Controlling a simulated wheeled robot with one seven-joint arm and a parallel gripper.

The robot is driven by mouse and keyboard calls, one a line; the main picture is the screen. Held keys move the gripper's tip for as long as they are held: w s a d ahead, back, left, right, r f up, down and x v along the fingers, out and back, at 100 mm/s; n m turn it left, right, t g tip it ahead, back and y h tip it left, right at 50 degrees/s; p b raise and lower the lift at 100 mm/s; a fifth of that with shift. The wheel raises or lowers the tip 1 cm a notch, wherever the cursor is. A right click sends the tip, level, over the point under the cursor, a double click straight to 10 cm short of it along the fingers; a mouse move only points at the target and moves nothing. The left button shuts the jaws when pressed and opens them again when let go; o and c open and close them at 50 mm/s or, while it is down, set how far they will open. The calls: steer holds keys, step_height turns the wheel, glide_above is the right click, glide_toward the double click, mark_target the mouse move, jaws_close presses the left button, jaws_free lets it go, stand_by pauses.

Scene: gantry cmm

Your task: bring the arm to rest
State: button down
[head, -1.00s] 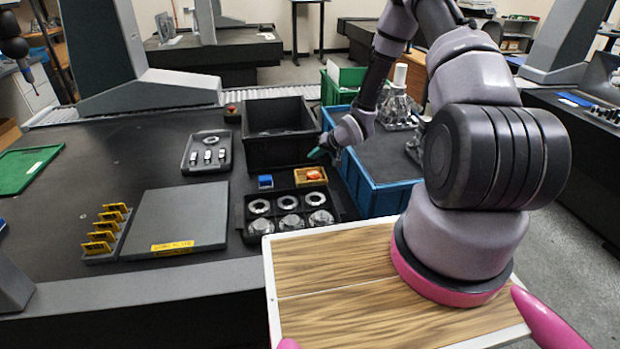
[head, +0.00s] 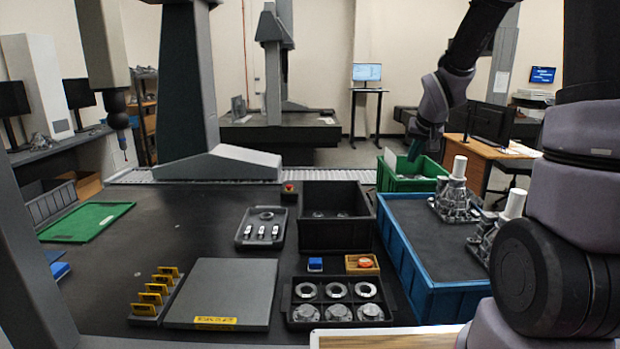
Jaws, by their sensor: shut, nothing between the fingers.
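My gripper (head: 415,150) is at the upper right of the head view, at the end of my raised arm. Its small dark green fingertips point down and are shut with nothing between them. It hangs in front of or above the green bin (head: 403,172), beyond the black bin and the blue crate; the exact height cannot be told. It touches nothing that I can see.
The blue crate (head: 440,300) holds metal castings with white tops. Left of it are a black bin (head: 337,236), a black tray of rings (head: 336,313), a grey tray (head: 246,240) and a grey plate (head: 225,290).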

steer(key=s+a+r, duration=0.1)
steer(key=s+r, duration=0.4)
steer(key=s, duration=0.4)
steer(key=s+a+r+m+y, duration=0.1)
steer(key=s+r, duration=0.4)
steer(key=s, duration=0.4)
steer(key=s+a+r+y, duration=0.1)
steer(key=s+a+r, duration=0.1)
steer(key=s+r, duration=0.3)
steer(key=s, duration=0.4)
